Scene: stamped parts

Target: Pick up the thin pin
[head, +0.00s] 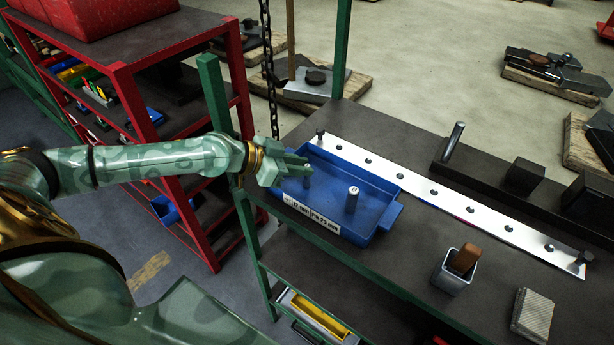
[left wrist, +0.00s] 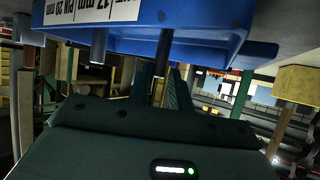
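A blue tray (head: 385,224) with a white label stands on the dark bench. Two upright pins show in it: a wider pale-topped pin (head: 352,199) in the middle, and a slimmer pin (head: 307,182) close to my left gripper, partly covered by it. My left gripper (head: 306,166) reaches over the tray's left part with its fingers apart. In the left wrist view, which is upside down, the fingers (left wrist: 160,88) stand apart, and a dark pin (left wrist: 162,52) appears in line with the gap. I cannot tell whether they touch it. My right gripper is not in view.
A long metal strip (head: 400,181) with holes lies behind the tray. A small cup (head: 452,276) with a brown block stands at right. A black rail (head: 480,172) carries another pin (head: 453,142).

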